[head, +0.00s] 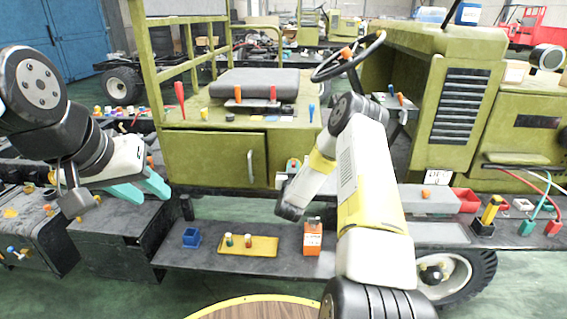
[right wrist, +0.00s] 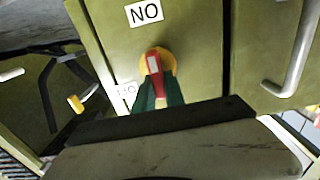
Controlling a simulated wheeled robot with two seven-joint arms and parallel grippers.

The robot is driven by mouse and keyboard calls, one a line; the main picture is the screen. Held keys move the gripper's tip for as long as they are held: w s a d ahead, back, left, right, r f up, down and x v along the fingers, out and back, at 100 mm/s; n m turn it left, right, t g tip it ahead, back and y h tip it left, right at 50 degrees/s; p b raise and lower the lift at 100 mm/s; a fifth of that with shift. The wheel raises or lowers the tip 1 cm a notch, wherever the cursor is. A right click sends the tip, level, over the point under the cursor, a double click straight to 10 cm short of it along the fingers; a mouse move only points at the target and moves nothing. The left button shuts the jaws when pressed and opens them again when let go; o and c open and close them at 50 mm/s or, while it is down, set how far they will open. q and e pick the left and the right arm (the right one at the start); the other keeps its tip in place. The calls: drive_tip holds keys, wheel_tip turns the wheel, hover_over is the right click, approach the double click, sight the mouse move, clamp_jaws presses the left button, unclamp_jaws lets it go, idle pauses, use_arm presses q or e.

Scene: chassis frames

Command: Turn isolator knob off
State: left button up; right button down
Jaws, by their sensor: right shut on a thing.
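The isolator knob (right wrist: 153,62) is red with a pale mark on its handle and sits on a yellow round base (right wrist: 170,60) on a green panel in the right wrist view. My right gripper (right wrist: 158,92) has its dark green fingers on both sides of the red handle and is shut on it. In the head view my right forearm and wrist reach down past the vehicle's front, and the knob cannot be made out clearly there. My left gripper (head: 142,191) is open and empty at the left, its teal fingers apart, above a dark box.
A "NO" label (right wrist: 146,13) is above the knob, and a metal door handle (right wrist: 285,60) is to its right. A steering wheel (head: 348,57) stands above.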

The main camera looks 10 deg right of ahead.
drive_tip(key=shift+a+n, duration=0.1)
drive_tip(key=shift+n, duration=0.2)
drive_tip(key=n, duration=0.3)
drive_tip(key=shift+a, duration=0.25)
drive_tip(key=shift+w+a+f+n, duration=0.1)
drive_tip(key=shift+f+n, duration=0.2)
drive_tip(key=shift+n, duration=2.05)
drive_tip(key=shift+w+a+f+n, duration=0.15)
drive_tip(key=shift+f+n, duration=0.1)
drive_tip(key=shift+n, duration=2.15)
drive_tip(key=shift+s+a+f+n, duration=0.1)
drive_tip(key=shift+f+n, duration=0.2)
drive_tip(key=shift+n, duration=2.05)
drive_tip(key=c, duration=1.4)
unclamp_jaws()
